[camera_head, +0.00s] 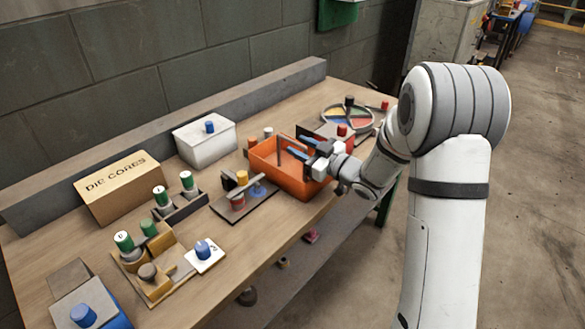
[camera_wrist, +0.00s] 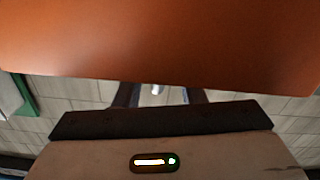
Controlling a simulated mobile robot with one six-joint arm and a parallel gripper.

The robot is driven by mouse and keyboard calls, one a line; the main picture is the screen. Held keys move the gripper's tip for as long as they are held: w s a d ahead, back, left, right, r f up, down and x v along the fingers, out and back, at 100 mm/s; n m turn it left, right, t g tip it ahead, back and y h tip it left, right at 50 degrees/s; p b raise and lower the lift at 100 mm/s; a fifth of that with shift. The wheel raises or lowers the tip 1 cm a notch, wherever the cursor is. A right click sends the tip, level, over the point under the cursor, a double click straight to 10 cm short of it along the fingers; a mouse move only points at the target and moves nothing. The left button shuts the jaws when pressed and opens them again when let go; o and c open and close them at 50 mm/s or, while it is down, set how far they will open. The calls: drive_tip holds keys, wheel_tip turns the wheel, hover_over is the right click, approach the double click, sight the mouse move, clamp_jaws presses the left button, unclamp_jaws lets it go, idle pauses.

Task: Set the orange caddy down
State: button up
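The orange caddy (camera_head: 306,188) is an open box at the table's right part, near the front edge. It looks upright, on or just above the table; I cannot tell which. A dark upright post (camera_head: 279,150) rises from inside it. My gripper (camera_head: 298,146) reaches over the caddy's right side. Its two blue-tipped fingers are apart, with nothing clearly held between them, and the post stands just beyond the tips. In the wrist view, the caddy's orange wall (camera_wrist: 160,40) fills the top and hides the fingertips. The two dark fingers (camera_wrist: 160,94) show apart below it.
A white box (camera_head: 205,148) and a die cores box (camera_head: 122,187) stand behind. A dark board (camera_head: 245,205) with small parts lies close left. A round coloured tray (camera_head: 348,118) stands at the far right. Little clear tabletop surrounds the caddy.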

sight(280, 135)
drive_tip(key=x, duration=0.3)
drive_tip(key=shift+w+a, duration=0.1)
drive_tip(key=shift+w, duration=0.15)
clamp_jaws()
idle(0.4)
